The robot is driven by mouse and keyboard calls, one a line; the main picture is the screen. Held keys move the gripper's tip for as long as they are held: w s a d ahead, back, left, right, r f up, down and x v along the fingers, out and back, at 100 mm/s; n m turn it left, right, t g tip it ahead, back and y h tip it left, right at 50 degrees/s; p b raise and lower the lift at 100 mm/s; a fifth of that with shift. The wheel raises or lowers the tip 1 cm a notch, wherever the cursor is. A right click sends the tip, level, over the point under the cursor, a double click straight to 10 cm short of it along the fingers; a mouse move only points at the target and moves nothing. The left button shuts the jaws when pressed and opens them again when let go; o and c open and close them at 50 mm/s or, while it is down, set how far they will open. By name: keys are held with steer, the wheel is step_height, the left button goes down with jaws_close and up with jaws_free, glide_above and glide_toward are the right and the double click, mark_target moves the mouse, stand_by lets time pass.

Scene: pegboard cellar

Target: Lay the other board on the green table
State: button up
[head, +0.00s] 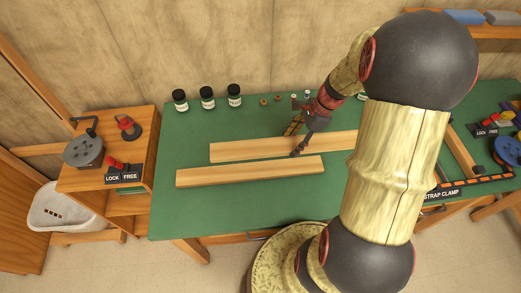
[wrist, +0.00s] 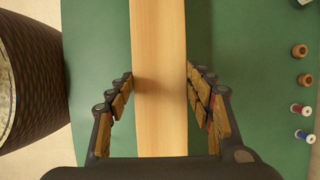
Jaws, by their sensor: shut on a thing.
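Two pale wooden boards show over the green table (head: 180,215) in the head view. The nearer board (head: 235,173) lies along the front. The farther board (head: 250,149) is roughly parallel to it, and its right end passes behind my arm. My gripper (head: 298,143) is shut across the farther board, one finger on each long side. In the wrist view the held board (wrist: 160,70) runs lengthwise between the fingers of my gripper (wrist: 160,100). The other board cannot be made out there. I cannot tell how high the held board is above the table.
Dark jars (head: 207,98) and small spools (wrist: 302,109) stand along the table's back. A wooden cabinet (head: 105,150) with a lock/free label is at left, above a white basket (head: 62,210). A strap clamp station (head: 465,187) is at right. The table's left front is clear.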

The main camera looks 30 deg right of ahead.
mark_target(277, 139)
steer(key=w+a+f, duration=0.1)
steer(key=w+a+f+b, duration=0.1)
steer(key=w, duration=0.1)
steer(key=w+a+f, duration=0.1)
steer(key=w, duration=0.1)
steer(key=shift+w+b, duration=0.2)
steer(key=shift+b, duration=0.1)
steer(key=w+f, duration=0.1)
steer(key=f, duration=0.1)
steer(key=w+a+f+b, duration=0.1)
steer(key=w, duration=0.1)
steer(key=w+a+f+b, duration=0.1)
steer(key=f, duration=0.1)
steer(key=shift+w+a+f, duration=0.1)
steer(key=shift+w+f, duration=0.05)
steer(key=shift+f, duration=0.15)
step_height(277, 139, down, 3)
steer(key=shift+w+f+b, duration=0.1)
steer(key=shift+f+b, duration=0.1)
steer(key=shift+b, duration=0.85)
steer(key=shift+r, duration=0.1)
steer(key=o, duration=1.4)
